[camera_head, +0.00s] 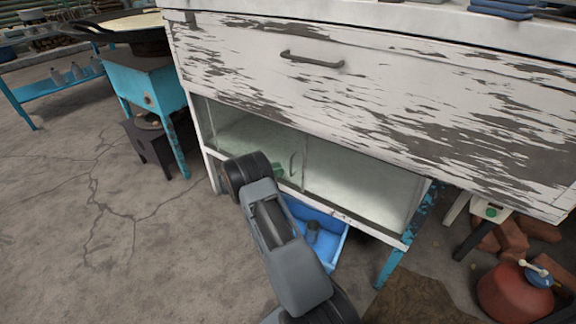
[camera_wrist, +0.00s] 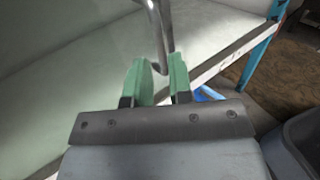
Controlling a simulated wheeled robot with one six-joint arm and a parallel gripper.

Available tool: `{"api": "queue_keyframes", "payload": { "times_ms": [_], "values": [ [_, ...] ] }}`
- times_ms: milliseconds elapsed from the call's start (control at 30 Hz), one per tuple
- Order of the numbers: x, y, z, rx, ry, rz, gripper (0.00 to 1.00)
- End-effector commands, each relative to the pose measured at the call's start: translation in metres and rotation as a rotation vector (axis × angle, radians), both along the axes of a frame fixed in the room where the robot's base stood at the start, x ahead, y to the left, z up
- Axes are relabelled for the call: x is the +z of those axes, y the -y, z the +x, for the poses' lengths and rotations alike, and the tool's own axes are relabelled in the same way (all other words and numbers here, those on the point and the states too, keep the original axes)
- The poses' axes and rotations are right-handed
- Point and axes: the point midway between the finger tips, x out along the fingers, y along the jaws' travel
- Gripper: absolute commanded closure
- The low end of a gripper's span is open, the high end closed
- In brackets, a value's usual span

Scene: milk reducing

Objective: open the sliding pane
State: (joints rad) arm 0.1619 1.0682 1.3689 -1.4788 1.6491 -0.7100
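The sliding pane (camera_head: 240,135) is a greenish glass panel in the lower left part of the worn white cabinet. Its upright metal handle (camera_head: 292,165) is near the pane's right edge, and it shows large in the wrist view (camera_wrist: 158,35). My gripper (camera_head: 277,171) is in front of the pane, just left of the handle in the head view. In the wrist view its green fingers (camera_wrist: 163,78) are apart, with the handle's lower end in line with the gap between them. I cannot tell whether either finger touches the handle.
A wide drawer (camera_head: 380,95) with a dark handle is above the pane. A blue bin (camera_head: 325,240) is below the cabinet. A red canister (camera_head: 515,292) and bricks are at the right. A blue table (camera_head: 145,80) stands at the left. Cracked floor (camera_head: 70,200) at the left is free.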

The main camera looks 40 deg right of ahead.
Motion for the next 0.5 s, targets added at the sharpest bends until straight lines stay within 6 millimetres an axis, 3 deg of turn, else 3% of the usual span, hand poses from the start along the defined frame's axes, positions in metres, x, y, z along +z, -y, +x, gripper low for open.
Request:
{"api": "queue_keyframes", "payload": {
  "times_ms": [200,500],
  "values": [
    [0.001,-0.042,0.013,0.003,0.000,0.001,0.80],
    [0.000,-0.074,0.022,0.001,0.000,0.000,0.80]
  ]
}}
